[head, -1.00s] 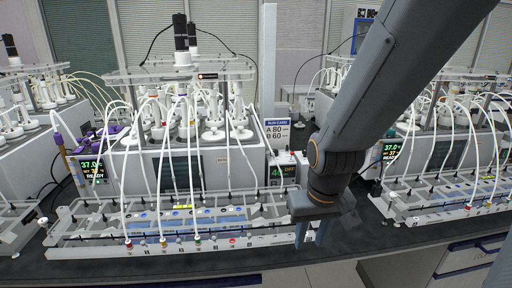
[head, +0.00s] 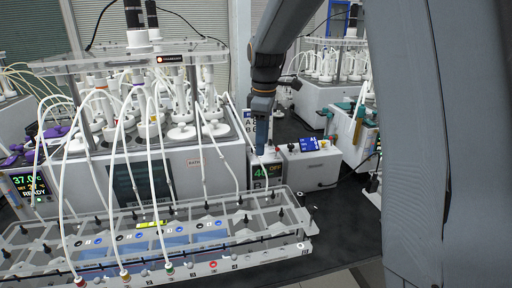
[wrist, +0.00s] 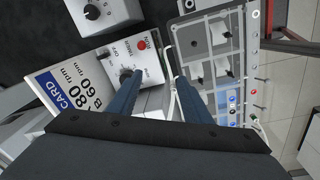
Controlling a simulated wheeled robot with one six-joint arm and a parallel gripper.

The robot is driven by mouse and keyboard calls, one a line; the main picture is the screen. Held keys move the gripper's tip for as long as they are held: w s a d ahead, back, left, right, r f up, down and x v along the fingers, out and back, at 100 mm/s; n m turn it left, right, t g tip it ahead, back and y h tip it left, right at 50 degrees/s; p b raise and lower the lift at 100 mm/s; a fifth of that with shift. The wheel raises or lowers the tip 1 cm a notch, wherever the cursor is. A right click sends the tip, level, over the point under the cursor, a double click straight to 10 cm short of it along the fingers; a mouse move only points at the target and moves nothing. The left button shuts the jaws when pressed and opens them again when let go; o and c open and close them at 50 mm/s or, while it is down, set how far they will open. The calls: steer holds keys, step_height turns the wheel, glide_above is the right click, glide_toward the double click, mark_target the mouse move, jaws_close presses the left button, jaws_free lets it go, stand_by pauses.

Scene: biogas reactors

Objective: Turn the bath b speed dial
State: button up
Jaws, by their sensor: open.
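A white control box (head: 266,172) with a lit display reading 40 and OFF stands at the right end of the near bath. In the wrist view its top panel (wrist: 152,70) carries a dark dial (wrist: 125,73), a red button (wrist: 142,45) and small lettering. I cannot read which bath the dial belongs to. My gripper (head: 261,148) points down over this box in the head view. The left fingertip overlaps the dial's edge in the picture; contact cannot be told.
A card (wrist: 75,92) reading A 80 rpm, B 60 rpm stands beside the panel. Bare dark bench (head: 340,215) is at right.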

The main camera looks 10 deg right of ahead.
steer(key=w+r+n, duration=0.1)
steer(key=w, duration=0.1)
steer(key=w+n, duration=0.2)
steer(key=w+r+n+b, duration=0.1)
steer(key=w, duration=0.1)
steer(key=shift+w+r, duration=0.15)
steer(key=shift+r, duration=0.15)
steer(key=shift+w+r+n, duration=0.1)
steer(key=shift+w+n, duration=0.25)
steer(key=shift+n, duration=0.25)
steer(key=f+p, duration=0.2)
steer(key=f, duration=0.5)
steer(key=shift+w+f, duration=0.2)
steer(key=shift+c, duration=0.6)
steer(key=c, duration=0.9)
steer(key=shift+c, duration=0.2)
